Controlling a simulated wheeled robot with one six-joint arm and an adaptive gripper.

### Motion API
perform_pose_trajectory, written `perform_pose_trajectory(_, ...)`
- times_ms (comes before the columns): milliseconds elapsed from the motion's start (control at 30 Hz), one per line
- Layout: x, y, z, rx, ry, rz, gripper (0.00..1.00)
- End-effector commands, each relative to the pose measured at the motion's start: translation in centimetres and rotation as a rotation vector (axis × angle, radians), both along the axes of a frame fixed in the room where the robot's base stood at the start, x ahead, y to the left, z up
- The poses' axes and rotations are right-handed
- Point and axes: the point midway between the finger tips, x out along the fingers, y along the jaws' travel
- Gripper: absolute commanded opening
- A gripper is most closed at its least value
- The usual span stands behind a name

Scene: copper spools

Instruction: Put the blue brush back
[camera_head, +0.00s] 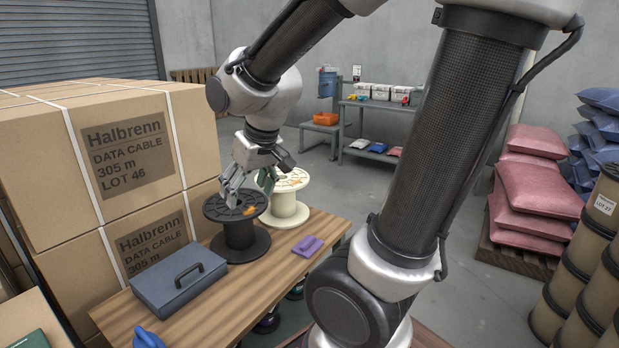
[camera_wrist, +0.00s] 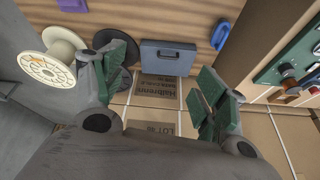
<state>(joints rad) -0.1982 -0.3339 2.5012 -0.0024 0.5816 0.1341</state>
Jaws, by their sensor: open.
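A blue object (camera_head: 147,338) that looks like the brush lies near the table's front left, partly cut off by the bottom edge of the head view. In the wrist view it (camera_wrist: 221,34) lies on the wooden table, right of the blue-grey metal box, beyond the right finger. My gripper (camera_head: 249,190) is open and empty above the black spool. In the wrist view its green-padded fingers (camera_wrist: 157,88) stand wide apart, with the box and carton between them. A green board (camera_wrist: 297,68) with blue and red items lies at the right of the wrist view.
The black spool (camera_head: 240,238), cream spool (camera_head: 286,214), metal box (camera_head: 180,284) and a purple block (camera_head: 308,246) stand on the table (camera_head: 232,308). Tall stacked cartons (camera_head: 70,200) stand close behind on the left. The table's front middle is bare.

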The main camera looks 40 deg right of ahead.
Motion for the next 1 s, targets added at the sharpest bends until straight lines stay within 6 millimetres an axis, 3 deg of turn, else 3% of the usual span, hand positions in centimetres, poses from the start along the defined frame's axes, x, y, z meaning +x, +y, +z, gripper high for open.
perform_pose_trajectory(33, -2.3, -1.8, 1.8, -0.006, -0.012, -0.023, 0.72)
perform_pose_trajectory(200, -9.2, -5.3, 4.6, -0.034, 0.000, -0.063, 0.72)
perform_pose_trajectory(333, -12.2, -6.2, 5.3, -0.044, 0.007, -0.076, 0.72)
perform_pose_trajectory(500, -13.2, -6.5, 5.4, -0.047, 0.014, -0.079, 0.72)
perform_pose_trajectory(1000, -13.1, -6.4, 5.4, -0.048, 0.013, -0.078, 0.72)
